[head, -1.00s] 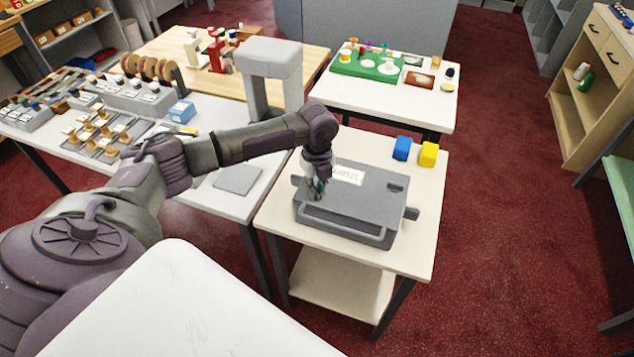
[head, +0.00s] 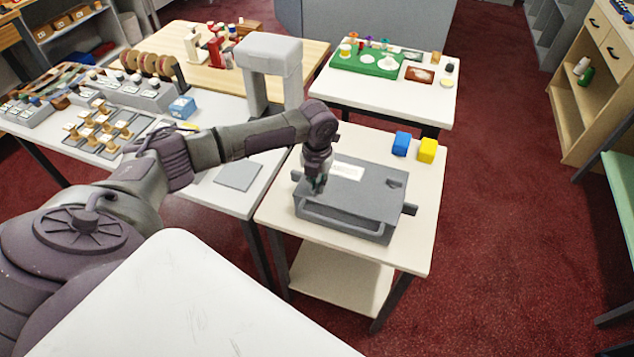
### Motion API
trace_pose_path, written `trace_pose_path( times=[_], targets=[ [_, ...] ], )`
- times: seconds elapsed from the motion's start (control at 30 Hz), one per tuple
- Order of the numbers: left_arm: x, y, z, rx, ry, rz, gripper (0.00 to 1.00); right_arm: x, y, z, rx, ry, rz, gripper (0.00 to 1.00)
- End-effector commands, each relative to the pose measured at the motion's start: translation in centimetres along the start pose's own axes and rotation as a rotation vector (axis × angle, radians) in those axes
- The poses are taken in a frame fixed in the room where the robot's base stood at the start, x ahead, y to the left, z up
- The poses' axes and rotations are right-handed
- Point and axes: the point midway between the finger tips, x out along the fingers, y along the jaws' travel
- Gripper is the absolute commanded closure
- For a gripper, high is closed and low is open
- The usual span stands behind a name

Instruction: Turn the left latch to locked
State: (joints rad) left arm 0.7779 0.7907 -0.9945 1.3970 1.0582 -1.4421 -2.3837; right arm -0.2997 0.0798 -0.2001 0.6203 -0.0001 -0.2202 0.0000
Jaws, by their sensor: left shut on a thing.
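A grey case (head: 368,191) with a pale label and a front handle bar lies on the small cream table. A dark tab, the left latch (head: 297,176), sticks out at the case's left side; a similar right latch (head: 410,209) sticks out at its right side. My left gripper (head: 317,187) points down at the left part of the case, its fingers closed at the latch. The fingers and wrist hide the contact, and the latch's exact angle cannot be read. My right gripper is not in view.
A blue block (head: 401,143) and a yellow block (head: 427,150) stand behind the case on the cream table (head: 424,247). A grey arch (head: 270,62) stands behind my left arm. A white table (head: 338,107) with a green tray (head: 363,68) is farther back.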

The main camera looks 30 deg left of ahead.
Motion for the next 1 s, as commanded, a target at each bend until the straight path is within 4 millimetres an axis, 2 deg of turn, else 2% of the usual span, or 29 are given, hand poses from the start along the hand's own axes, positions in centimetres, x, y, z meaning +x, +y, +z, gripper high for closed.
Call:
trace_pose_path(
  times=[0.67,0.7,0.83,1.0],
  targets=[
    [-0.06,0.02,0.06,0.059,-0.002,0.000,1.00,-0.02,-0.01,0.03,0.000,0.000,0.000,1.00],
    [-0.06,0.02,0.05,0.059,-0.001,0.000,0.83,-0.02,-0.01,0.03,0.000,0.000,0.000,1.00],
    [-0.05,0.02,0.05,0.059,-0.001,0.000,0.62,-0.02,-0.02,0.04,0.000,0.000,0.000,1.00],
    [-0.03,0.02,0.03,0.059,-0.001,0.000,0.62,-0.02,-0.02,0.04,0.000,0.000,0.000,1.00]
  ],
)
